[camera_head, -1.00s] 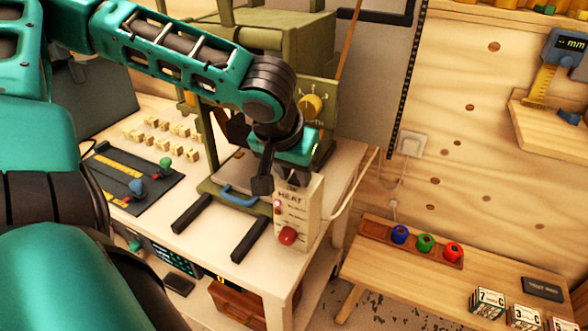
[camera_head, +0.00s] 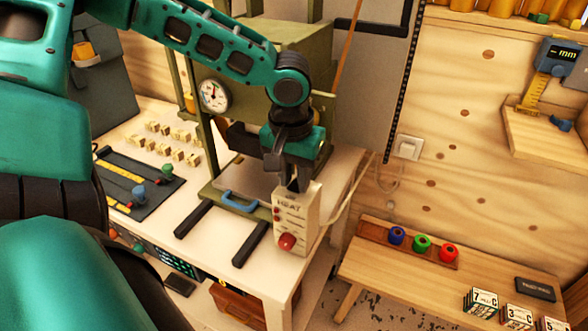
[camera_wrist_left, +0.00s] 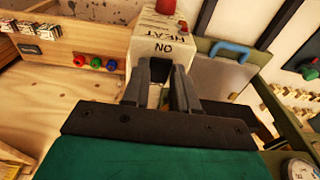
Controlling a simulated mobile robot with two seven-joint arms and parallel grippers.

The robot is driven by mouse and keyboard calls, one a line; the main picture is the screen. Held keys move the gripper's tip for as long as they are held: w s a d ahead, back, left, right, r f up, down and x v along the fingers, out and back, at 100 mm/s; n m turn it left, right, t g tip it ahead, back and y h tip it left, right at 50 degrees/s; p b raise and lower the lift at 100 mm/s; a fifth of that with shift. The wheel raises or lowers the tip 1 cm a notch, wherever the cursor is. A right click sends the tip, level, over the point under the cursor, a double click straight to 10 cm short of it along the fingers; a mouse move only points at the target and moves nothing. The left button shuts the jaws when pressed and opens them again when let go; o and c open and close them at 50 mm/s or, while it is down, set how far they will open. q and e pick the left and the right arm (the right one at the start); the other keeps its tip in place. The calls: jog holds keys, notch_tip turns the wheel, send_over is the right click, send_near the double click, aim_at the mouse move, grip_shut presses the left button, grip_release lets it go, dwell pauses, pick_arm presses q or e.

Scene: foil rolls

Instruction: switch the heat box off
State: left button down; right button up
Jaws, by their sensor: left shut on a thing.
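The heat box (camera_head: 294,232) is a cream box at the front right corner of the bench, marked HEAT, with small red lamps and a big red knob (camera_head: 287,242) low on its front. My left gripper (camera_head: 292,186) is at the box's top, pointing down, its fingers close together. In the left wrist view, the fingers (camera_wrist_left: 168,85) are at the box (camera_wrist_left: 178,22) beside the word ON, shut on what seems to be its switch. The fingers hide most of the switch, so its position cannot be told. My right gripper is not in view.
The green press (camera_head: 290,50) with a gauge (camera_head: 214,95) stands behind the box. A blue handle (camera_head: 239,201) and two dark rails lie left of it. A low bench (camera_head: 400,285) with coloured spools is at the right. A cable runs from the box to a wall socket (camera_head: 408,147).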

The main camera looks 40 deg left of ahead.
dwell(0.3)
pick_arm(q)
jog(key=c, duration=0.9)
grip_release()
jog(key=shift+r, duration=0.1)
jog(key=r, duration=0.8)
jog(key=s+r, duration=0.1)
jog(key=r, duration=0.3)
jog(key=shift+s+d+r, duration=0.1)
jog(key=shift+d+r, duration=0.05)
jog(key=shift+r, duration=0.2)
